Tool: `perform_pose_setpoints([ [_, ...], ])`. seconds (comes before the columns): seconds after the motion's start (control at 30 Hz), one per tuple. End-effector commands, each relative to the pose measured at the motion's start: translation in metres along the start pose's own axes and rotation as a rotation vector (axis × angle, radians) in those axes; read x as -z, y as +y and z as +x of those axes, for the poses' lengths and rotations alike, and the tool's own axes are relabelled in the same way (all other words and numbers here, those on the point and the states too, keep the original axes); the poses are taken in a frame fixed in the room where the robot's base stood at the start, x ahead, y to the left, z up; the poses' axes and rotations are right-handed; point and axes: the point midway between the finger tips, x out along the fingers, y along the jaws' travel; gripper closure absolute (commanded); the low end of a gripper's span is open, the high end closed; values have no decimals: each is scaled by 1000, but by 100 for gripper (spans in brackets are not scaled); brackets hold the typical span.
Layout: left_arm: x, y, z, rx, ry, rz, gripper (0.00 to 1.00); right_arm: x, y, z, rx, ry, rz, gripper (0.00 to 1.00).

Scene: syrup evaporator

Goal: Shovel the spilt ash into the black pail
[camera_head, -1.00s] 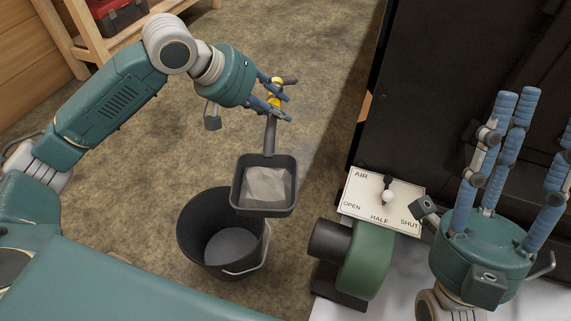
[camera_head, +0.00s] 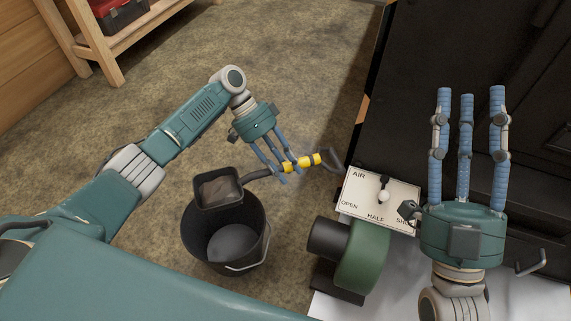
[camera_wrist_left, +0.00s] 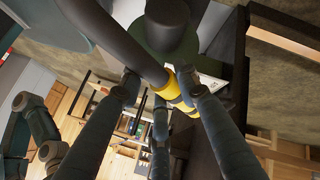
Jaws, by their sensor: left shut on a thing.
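The small shovel has a dark square scoop (camera_head: 217,203), a black shaft and a yellow-and-black handle (camera_head: 313,159). My left gripper (camera_head: 282,172) is shut on the handle; the yellow band also shows between its fingers in the left wrist view (camera_wrist_left: 172,90). The scoop is over the far left rim of the black pail (camera_head: 262,225) and has a grey-brown load in it. I cannot tell whether scoop and rim touch. The pail stands upright on the floor, with a grey surface at its bottom. My right gripper (camera_head: 468,95) is open and empty, fingers apart.
A white AIR plate (camera_head: 352,208) with a lever (camera_head: 384,190) and a green blower (camera_head: 364,262) stand right of the pail. A black cabinet-like body (camera_head: 450,60) rises behind. A wooden shelf with a red box (camera_head: 118,12) is at the far left. The floor between is clear.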

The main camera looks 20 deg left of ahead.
Motion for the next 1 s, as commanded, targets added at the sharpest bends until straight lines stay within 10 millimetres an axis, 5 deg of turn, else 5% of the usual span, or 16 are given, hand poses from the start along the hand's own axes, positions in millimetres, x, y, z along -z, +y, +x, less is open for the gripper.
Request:
perform_pose_setpoints([
  [1.0, -5, 0, 12, 167, -15, 66, 100, -112, 14, -32, -25, -533, -21, 60],
])
